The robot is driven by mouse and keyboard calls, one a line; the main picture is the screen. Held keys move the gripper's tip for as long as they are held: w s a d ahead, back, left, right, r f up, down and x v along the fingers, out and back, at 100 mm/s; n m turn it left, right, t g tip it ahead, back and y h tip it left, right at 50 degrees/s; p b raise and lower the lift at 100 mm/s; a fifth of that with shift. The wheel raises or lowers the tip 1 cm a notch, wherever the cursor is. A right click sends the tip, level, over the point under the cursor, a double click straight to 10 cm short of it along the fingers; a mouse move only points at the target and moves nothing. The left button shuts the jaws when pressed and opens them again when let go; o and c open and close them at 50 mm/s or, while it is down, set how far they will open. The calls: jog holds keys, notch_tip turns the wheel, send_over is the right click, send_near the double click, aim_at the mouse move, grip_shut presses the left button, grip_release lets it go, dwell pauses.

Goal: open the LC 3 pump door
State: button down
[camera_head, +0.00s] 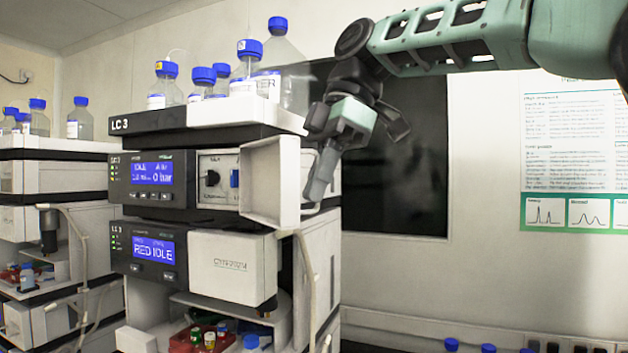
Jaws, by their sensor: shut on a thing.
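The LC 3 stack stands left of centre, with the LC 3 label on its black top tray (205,119). The LC 3 pump module (150,177) has a lit blue display reading idle and 0 bar. Its white pump door (270,182) stands swung out to the right, and the front panel (217,180) behind it shows a black knob and a blue part. My gripper (318,186) is at the door's right edge, shut on the door. The far finger and the exact contact are partly hidden.
Blue-capped bottles (285,60) stand on the stack top close to my gripper. Below the pump is a module (228,264) with a closed front. Tubing (308,275) hangs under the door. Another stack (50,180) stands at left. The space to the right is free up to the wall poster (572,150).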

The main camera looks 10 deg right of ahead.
jog(key=c, duration=1.6)
grip_release()
jog(key=shift+p+v, duration=4.05)
jog(key=shift+v, duration=4.65)
jog(key=shift+w+f, duration=0.1)
jog(key=shift+w, duration=0.05)
